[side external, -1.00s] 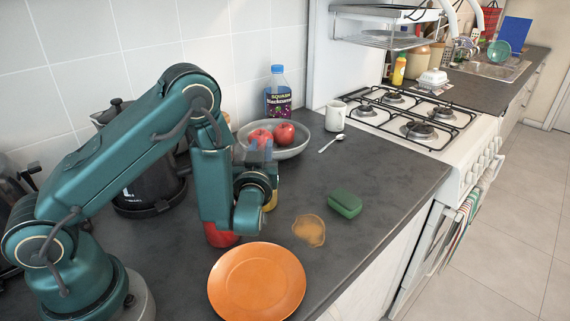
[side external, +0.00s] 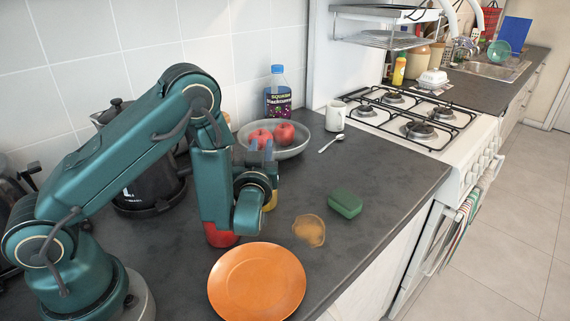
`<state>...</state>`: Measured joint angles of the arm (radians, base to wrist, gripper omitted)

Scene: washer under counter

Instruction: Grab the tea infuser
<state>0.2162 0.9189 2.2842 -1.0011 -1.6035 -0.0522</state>
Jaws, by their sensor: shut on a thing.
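My gripper (side external: 261,153) shows only in part, as bluish fingers beyond my wrist and in front of the grey bowl (side external: 300,151). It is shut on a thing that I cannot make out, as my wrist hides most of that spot. I cannot clearly identify the tea infuser in this view. A small silver spoon-shaped utensil (side external: 331,143) lies on the counter in front of the white mug (side external: 335,117), apart from my gripper. A yellow thing (side external: 271,200) shows partly behind my wrist.
Red apples (side external: 284,134) lie in the bowl. An orange plate (side external: 256,284), a tan patch (side external: 309,230) and a green block (side external: 345,203) are toward the counter's front. A red object (side external: 221,237) is partly hidden by my arm. A bottle (side external: 278,92) stands behind.

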